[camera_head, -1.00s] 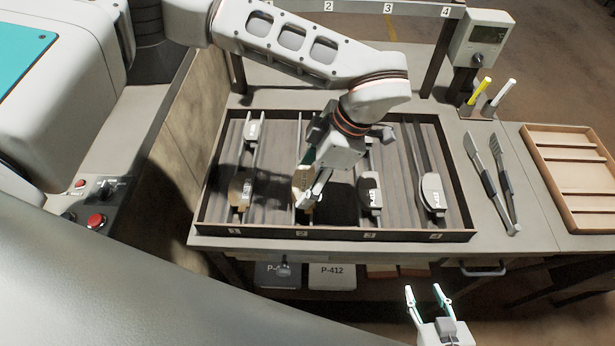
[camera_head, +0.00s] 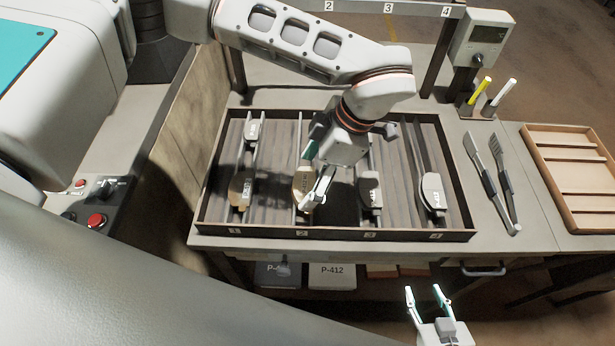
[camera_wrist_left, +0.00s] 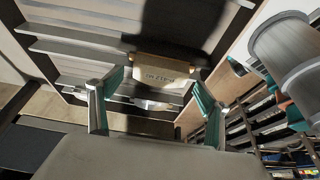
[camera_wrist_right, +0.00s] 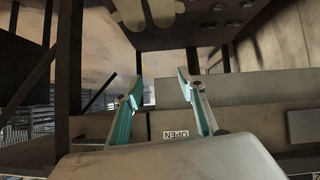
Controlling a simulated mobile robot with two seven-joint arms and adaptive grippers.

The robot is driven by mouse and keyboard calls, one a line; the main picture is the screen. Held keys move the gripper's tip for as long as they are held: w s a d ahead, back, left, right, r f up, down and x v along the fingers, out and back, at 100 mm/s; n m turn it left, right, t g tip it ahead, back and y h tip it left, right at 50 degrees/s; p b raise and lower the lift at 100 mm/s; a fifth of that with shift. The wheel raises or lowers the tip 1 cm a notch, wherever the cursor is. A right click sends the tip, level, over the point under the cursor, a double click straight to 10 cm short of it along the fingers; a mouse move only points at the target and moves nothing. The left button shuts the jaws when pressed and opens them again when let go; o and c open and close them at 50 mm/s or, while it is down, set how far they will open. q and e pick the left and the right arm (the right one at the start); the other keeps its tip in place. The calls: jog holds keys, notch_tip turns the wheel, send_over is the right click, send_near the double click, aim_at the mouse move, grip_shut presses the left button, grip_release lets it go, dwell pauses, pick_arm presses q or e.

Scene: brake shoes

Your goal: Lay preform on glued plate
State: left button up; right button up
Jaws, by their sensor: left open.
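A tan piece (camera_head: 303,179) with a printed label sits in row 2 of the dark-framed tray; its label also shows in the left wrist view (camera_wrist_left: 160,75). I cannot tell whether it is one layer or two. My left gripper (camera_head: 316,198) is open beside and partly over the tan piece, at its right in the head view. In the left wrist view (camera_wrist_left: 148,88) its fingers are apart, with the tan piece beyond them and nothing held. My right gripper (camera_head: 427,290) is open and empty in front of the bench.
The tray (camera_head: 335,234) also holds similar pieces in row 1 (camera_head: 240,188), row 3 (camera_head: 370,190) and row 4 (camera_head: 432,192). A pen holder (camera_head: 478,110) stands behind.

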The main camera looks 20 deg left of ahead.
pick_arm(q)
jog(key=v, duration=1.1)
jog(key=shift+d+f, duration=0.1)
